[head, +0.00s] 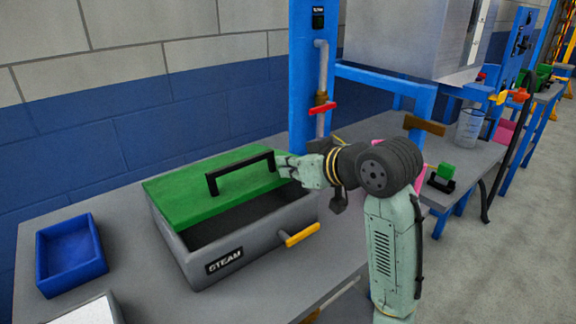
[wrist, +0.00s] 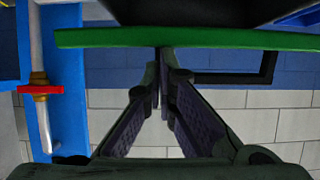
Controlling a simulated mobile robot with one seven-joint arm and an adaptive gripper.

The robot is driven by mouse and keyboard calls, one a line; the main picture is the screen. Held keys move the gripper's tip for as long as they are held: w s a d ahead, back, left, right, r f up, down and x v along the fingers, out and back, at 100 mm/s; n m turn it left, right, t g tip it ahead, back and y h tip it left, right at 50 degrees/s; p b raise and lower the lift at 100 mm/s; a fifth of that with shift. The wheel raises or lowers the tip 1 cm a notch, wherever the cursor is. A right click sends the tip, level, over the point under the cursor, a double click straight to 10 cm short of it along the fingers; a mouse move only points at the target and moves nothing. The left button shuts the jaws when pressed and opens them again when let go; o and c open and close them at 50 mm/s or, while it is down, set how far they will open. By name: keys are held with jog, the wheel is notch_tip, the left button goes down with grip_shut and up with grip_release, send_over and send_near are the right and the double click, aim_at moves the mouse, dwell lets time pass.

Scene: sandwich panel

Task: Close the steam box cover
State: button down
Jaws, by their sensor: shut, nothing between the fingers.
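The grey steam box (head: 240,262) stands on the table in the head view, with a "STEAM" label and a yellow side handle (head: 302,235). Its green cover (head: 190,192) lies over the rear part, leaving a dark opening along the front. A black bar handle (head: 240,170) stands on the cover. My gripper (head: 281,166) is shut and empty at the right end of that handle; I cannot tell whether it touches. In the wrist view, the closed fingertips (wrist: 161,52) are by the cover's thin green edge (wrist: 120,38), with the black handle (wrist: 235,78) beside them.
A blue tray (head: 70,255) sits left of the box, with a pale item (head: 88,312) in front of it. Behind my gripper stands a blue post (head: 301,90) with a pipe and red valve handle (head: 322,108). A clear beaker (head: 469,128) stands on the right bench.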

notch_tip(320, 180, down, 7)
jog(key=s+d+t+y+b, duration=0.1)
jog(key=t+b, duration=0.1)
jog(key=b, duration=0.5)
jog(key=shift+s+y+b, duration=0.25)
jog(key=shift+y+b, duration=0.05)
